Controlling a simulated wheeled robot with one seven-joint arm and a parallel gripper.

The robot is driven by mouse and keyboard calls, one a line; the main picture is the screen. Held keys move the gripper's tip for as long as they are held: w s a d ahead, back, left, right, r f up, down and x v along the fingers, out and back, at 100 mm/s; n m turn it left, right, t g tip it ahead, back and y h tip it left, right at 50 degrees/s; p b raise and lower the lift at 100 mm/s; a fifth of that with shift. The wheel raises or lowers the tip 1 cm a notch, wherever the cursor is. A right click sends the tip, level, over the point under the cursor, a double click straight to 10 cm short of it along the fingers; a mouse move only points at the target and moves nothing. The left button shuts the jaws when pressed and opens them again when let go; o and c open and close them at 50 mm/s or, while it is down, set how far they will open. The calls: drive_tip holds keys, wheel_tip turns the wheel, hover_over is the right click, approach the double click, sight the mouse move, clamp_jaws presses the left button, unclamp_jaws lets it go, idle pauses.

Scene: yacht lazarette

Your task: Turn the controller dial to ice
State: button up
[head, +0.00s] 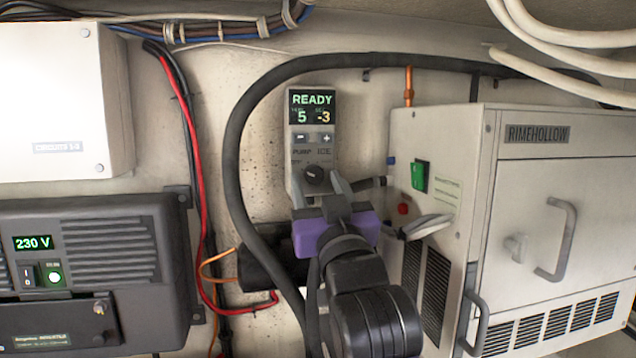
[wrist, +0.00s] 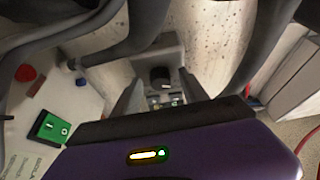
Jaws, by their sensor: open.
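The controller (head: 312,140) is a narrow grey box on the wall, its screen (head: 312,107) reading READY, 5 and -3. Below are minus and plus buttons, then the labels PUMP on the left and ICE on the right. The black dial (head: 314,176) sits under the labels; I cannot tell where it points. My gripper (head: 317,187), with a purple body, is open in front of the controller's lower end. In the wrist view the dial (wrist: 160,77) shows between the two fingers (wrist: 159,86), which look apart from it.
A thick black hose (head: 238,130) arches around the controller. The white RIMEHOLLOW unit (head: 450,150) with a green switch (head: 419,176) stands close on the right. An inverter (head: 90,260) reading 230 V and a white box (head: 60,100) are on the left, with red cables (head: 196,170) between.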

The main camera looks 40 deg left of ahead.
clamp_jaws()
